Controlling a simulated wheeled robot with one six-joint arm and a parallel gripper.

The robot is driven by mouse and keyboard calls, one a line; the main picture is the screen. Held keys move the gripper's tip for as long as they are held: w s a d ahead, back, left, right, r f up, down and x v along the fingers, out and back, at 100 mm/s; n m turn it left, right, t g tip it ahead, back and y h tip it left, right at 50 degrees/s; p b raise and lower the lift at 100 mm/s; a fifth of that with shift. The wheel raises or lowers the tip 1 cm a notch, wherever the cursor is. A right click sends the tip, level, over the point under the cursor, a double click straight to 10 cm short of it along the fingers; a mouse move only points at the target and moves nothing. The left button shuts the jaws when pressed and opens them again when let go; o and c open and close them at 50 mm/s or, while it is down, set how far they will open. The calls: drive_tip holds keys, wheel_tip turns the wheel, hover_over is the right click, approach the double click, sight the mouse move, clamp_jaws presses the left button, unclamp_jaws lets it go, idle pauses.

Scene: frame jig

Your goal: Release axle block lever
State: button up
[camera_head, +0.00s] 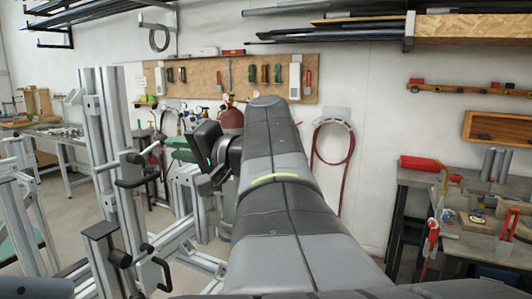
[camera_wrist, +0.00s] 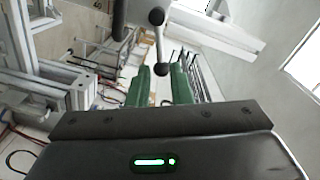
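In the wrist view a lever (camera_wrist: 159,43) with a thin pale rod and a black ball at each end hangs in the upper middle. Its lower ball appears between the tips of my gripper's two green fingers (camera_wrist: 160,72). The fingers stand apart with a gap between them; I cannot tell whether they touch the ball. In the head view my gripper is mostly hidden behind my dark wrist. Several black clamp handles (camera_head: 138,181) sit on the aluminium frame jig (camera_head: 112,130) at left; I cannot tell which is the axle block lever.
Aluminium profiles (camera_wrist: 40,88) fill the left of the wrist view. In the head view a workbench (camera_head: 470,245) with tools stands at right, and a pegboard (camera_head: 205,80) hangs on the back wall. My arm covers the middle.

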drive_tip(key=shift+v, duration=2.1)
